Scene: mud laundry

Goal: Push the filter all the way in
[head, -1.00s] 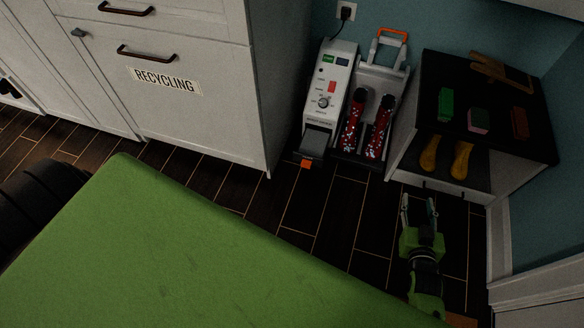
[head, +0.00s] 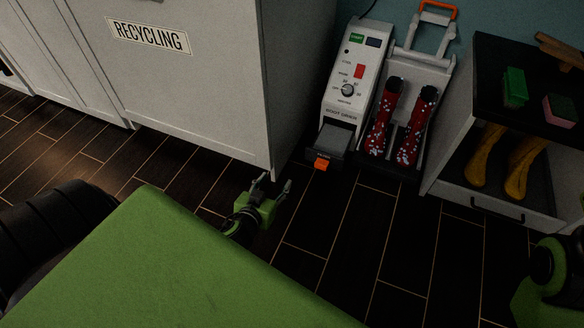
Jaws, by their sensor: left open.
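The filter (head: 336,139) is a grey drawer-like piece with an orange tab (head: 321,164), low on the front of the white boot dryer (head: 353,75). It sticks out from the dryer's front towards me. My left gripper (head: 275,181) is open and empty, above the dark floor to the left of the filter and nearer to me. Its fingers point up the picture and are apart from the filter. Part of my right arm (head: 550,270) shows at the lower right edge; its gripper is out of view.
Red spotted boots (head: 382,120) stand in the dryer's rack, right of the filter. A white cabinet (head: 215,90) labelled RECYCLING stands close on the left. A bench (head: 480,85) with yellow boots (head: 485,155) stands at right. The floor (head: 340,215) before the dryer is clear.

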